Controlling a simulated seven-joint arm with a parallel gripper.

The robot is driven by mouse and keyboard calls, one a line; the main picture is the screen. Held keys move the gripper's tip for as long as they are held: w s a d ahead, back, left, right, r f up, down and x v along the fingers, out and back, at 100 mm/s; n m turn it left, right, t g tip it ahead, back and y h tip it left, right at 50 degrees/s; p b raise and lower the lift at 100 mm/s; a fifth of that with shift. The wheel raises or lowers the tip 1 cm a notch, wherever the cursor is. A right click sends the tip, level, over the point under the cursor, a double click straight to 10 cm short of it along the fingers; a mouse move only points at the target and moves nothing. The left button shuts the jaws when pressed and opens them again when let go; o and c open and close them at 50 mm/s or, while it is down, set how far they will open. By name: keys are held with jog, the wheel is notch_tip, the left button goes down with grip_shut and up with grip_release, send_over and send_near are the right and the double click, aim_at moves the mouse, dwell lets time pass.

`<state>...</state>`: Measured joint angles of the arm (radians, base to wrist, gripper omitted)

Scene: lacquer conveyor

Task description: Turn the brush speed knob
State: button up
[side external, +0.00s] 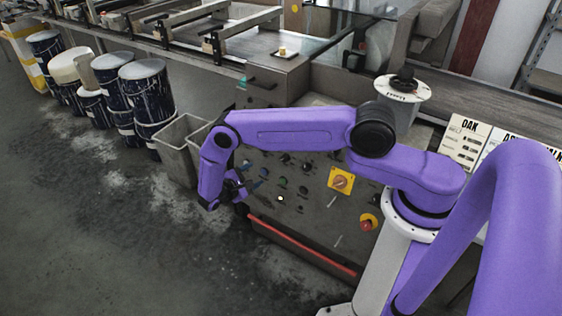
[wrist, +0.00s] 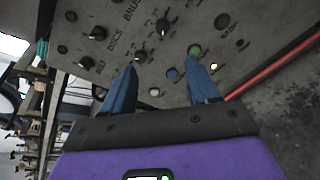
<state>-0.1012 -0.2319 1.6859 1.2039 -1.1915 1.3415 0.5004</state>
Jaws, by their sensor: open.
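In the wrist view, a grey control panel (wrist: 185,15) carries several black knobs with white pointers. Lettering reading "DISCS" and a cut-off "BRUS" runs between them. A black knob (wrist: 163,25) sits right of the "BRUS" lettering; I cannot tell for sure that it is the brush speed knob. Another black knob (wrist: 141,56) is near my left fingertip. My gripper (wrist: 162,68) is open and empty, its two blue fingers pointing at the panel, with that first knob beyond the fingertips. In the side view my gripper (side external: 236,191) is at the left end of the panel (side external: 310,225).
A green button (wrist: 195,50) is near the right fingertip. A red bar (side external: 300,246) runs along the panel's lower edge. A yellow-plated switch (side external: 341,181) and red stop button (side external: 367,222) are farther right. Grey bins (side external: 178,150) stand behind my gripper.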

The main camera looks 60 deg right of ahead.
aim_at(284, 159)
jog(key=x, duration=1.8)
jog(key=shift+s+d+f, duration=0.1)
jog(key=shift+s+f, duration=0.05)
jog(key=shift+f, duration=0.05)
jog(key=shift+c, duration=0.2)
jog(key=c, duration=1)
